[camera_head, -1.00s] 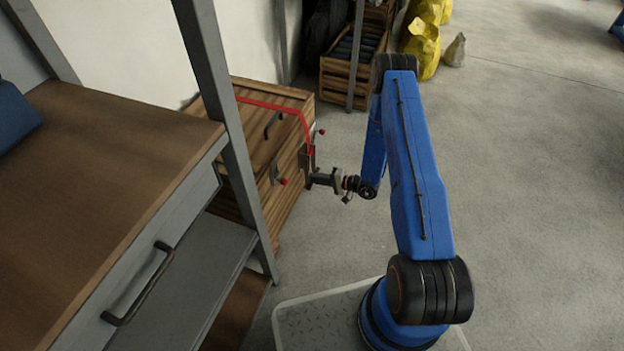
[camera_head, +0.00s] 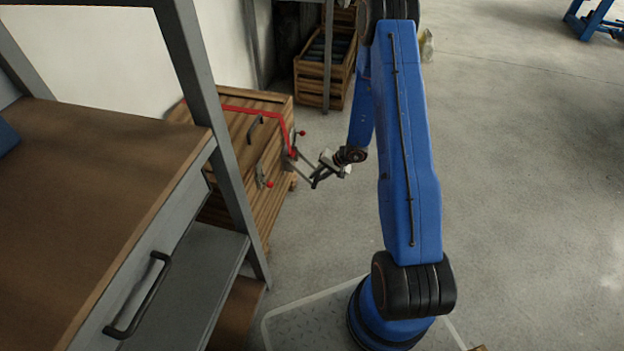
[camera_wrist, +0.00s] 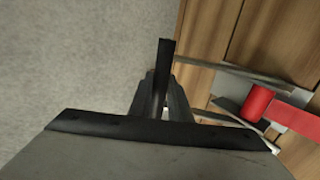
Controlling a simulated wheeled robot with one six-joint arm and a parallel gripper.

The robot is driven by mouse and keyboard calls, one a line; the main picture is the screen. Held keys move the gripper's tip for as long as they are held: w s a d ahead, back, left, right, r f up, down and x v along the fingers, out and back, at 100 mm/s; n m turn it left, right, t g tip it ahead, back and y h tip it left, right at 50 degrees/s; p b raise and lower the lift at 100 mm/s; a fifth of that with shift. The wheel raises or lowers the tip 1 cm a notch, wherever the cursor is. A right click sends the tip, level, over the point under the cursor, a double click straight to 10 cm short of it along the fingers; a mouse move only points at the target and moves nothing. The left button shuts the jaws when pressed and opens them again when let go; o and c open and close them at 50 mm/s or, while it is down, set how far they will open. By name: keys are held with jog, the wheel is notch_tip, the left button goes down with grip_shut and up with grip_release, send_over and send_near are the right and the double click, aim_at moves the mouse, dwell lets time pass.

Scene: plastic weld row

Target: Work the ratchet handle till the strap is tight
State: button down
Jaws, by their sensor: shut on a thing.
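The ratchet (camera_head: 292,153) sits on the front face of a wooden crate (camera_head: 236,210). A red strap (camera_head: 253,110) runs over the crate's lid and down to it. In the wrist view the strap wraps round a red roll (camera_wrist: 257,102) at the ratchet. The ratchet's handle has two metal side arms (camera_wrist: 245,72) standing out from the crate, ending in a dark grip (camera_wrist: 165,60). My gripper (camera_head: 319,172) is shut on this grip, away from the crate face; its fingers (camera_wrist: 160,98) also show in the wrist view. The strap's tightness cannot be judged.
Latches with red knobs (camera_head: 269,184) are on the crate's front, and a black handle (camera_head: 255,129) is on its lid. A grey shelf post (camera_head: 205,115) and workbench (camera_head: 90,190) stand at the left. Open floor (camera_head: 520,200) lies at the right.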

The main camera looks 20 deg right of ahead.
jog(key=shift+s+d+r, duration=0.15)
jog(key=shift+d+r, duration=0.1)
jog(key=shift+r, duration=0.2)
jog(key=shift+s+d+r, duration=0.25)
jog(key=shift+d+r, duration=0.15)
jog(key=shift+r, duration=0.15)
jog(key=shift+v, duration=1.1)
jog(key=shift+d+r, duration=0.1)
jog(key=shift+r, duration=1.05)
